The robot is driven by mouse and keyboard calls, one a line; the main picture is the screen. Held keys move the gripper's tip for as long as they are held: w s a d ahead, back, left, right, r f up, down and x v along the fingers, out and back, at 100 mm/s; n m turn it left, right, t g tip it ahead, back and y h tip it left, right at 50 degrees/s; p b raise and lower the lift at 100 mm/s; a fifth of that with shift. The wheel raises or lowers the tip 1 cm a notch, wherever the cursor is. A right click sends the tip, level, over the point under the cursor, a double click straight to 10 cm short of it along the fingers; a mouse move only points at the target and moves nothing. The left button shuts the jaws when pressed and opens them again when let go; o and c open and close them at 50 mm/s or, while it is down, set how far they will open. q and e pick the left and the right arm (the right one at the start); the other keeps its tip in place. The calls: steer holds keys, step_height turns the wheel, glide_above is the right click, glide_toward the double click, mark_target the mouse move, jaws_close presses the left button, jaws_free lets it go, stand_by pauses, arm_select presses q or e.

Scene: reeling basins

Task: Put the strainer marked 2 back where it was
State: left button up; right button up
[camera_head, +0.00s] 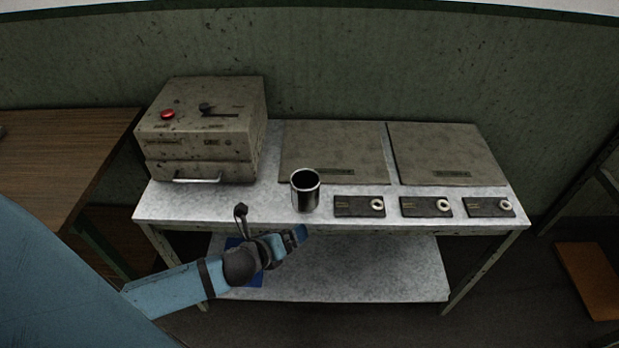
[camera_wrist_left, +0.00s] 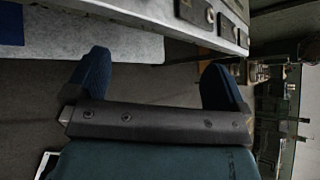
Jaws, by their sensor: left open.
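No strainer with a readable 2 shows in either view. A dark-mouthed metal cup (camera_head: 305,192) stands upright near the front edge of the table, left of the dark plates; I see no number on it. My left gripper (camera_head: 300,234) is in front of the table's front edge, just below the cup in the head view and apart from it. In the left wrist view the two blue fingers of the left gripper (camera_wrist_left: 156,78) are wide apart with nothing between them. My right gripper is not in view.
A lower shelf (camera_head: 360,270) holds a blue item (camera_head: 253,281). A wooden table (camera_head: 60,155) stands left.

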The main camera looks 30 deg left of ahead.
arm_select(q)
steer(key=w+a+r+m+t+y+p, duration=0.1)
steer(key=w+a+r+m+p, duration=0.1)
steer(key=w+a+r+m, duration=0.3)
steer(key=m, duration=0.2)
glide_toward(312, 175)
steer(key=f, duration=0.1)
steer(key=x, duration=0.2)
steer(key=p+x, duration=0.1)
steer(key=x, duration=0.1)
steer(key=shift+w+r, duration=0.2)
steer(key=shift+r, duration=0.05)
steer(key=shift+w+a+f, duration=0.1)
steer(key=shift+w+f, duration=0.05)
steer(key=shift+w, duration=0.2)
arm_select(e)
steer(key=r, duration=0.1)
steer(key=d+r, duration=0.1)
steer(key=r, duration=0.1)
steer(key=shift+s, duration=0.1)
arm_select(q)
steer(key=c, duration=1.2)
